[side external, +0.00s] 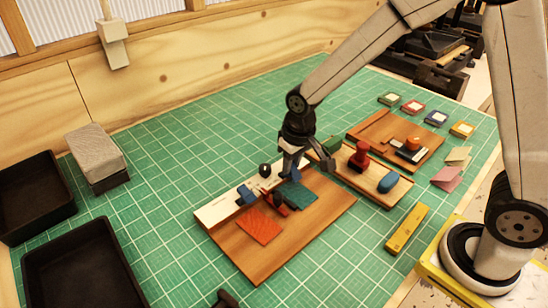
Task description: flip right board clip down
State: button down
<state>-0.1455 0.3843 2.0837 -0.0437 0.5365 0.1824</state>
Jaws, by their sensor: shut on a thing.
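A wooden board (240,250) lies on the green mat, with a white strip (218,209) along its far edge. A small blue clip (245,194) sits at the left part of this strip. Another blue piece, apparently the right clip (295,174), shows at the strip's right part, right at my fingertips. My gripper (289,171) points down there and appears shut on it; the fingers partly hide it, so its tilt is unclear. A red-orange sheet (259,226) and a teal sheet (299,194) lie on the board, with dark red and black pieces between them.
Just right stands a second board (352,183) with a red-handled stamp (360,156) and a blue oval piece (388,183). Another tray board (372,128) lies behind. A yellow bar (407,229), black bins (82,268) and a grey block (95,152) surround. The mat's far left is clear.

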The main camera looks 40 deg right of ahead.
jog(key=shift+s+d+f+t, duration=0.15)
jog(key=shift+s+t, duration=0.1)
jog(key=shift+t, duration=0.4)
jog(key=shift+s+d+f+t, duration=0.1)
jog(key=shift+s+t, duration=0.1)
jog(key=shift+t, duration=0.45)
jog(key=shift+s+a+t, duration=0.15)
jog(key=shift+t, duration=0.25)
jog(key=shift+c, duration=2.4)
grip_release()
jog(key=shift+a, duration=0.1)
jog(key=shift+s+r, duration=0.1)
jog(key=shift+r, duration=0.05)
jog(key=v, duration=0.7)
jog(key=shift+r, duration=0.25)
jog(key=shift+s, duration=0.1)
